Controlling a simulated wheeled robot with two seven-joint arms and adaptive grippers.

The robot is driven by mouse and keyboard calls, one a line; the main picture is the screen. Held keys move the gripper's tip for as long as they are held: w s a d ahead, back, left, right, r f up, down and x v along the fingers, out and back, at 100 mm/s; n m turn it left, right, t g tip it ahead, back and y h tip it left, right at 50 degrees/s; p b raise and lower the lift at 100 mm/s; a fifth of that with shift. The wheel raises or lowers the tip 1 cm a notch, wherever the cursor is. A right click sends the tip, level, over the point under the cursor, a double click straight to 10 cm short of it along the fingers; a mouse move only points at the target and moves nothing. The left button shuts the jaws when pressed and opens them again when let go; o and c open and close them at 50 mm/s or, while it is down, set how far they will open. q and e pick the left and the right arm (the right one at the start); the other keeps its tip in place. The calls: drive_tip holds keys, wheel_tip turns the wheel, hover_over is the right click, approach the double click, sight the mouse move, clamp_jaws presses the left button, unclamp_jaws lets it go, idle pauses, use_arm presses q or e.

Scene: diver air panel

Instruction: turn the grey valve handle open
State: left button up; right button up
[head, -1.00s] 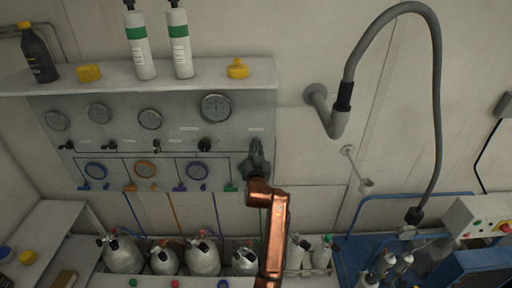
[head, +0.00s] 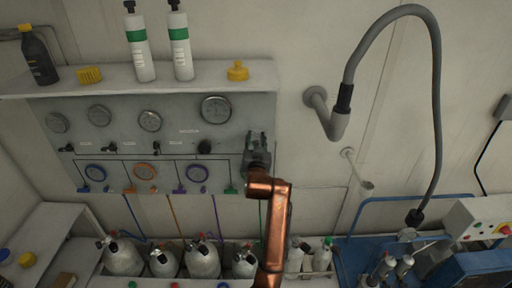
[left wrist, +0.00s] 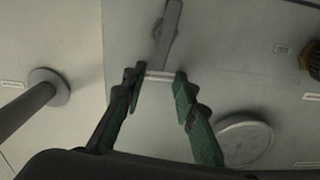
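My left gripper (head: 257,137) is in front of the right end of the grey gauge panel (head: 240,100). Its two fingers stand apart with a gap between them. In the left wrist view the open fingers (left wrist: 159,76) have nothing clearly gripped between them. A grey bar that looks like the valve handle (left wrist: 168,32) lies just beyond the fingertips at the top of that view, roughly in line with the gap. A pale strip shows between the fingertips. I cannot tell whether the fingers touch the handle. In the head view the gripper hides it. My right gripper is not in view.
A round gauge (head: 215,109) sits above and left of the gripper. Several black knobs (head: 204,147) line the panel to its left. A grey pipe with a hose (head: 338,122) sticks out to the right. Air cylinders (head: 203,262) stand below. Bare wall lies between panel and pipe.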

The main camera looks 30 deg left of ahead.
sight(256, 122)
use_arm(q)
drive_tip(key=shift+r, duration=2.35)
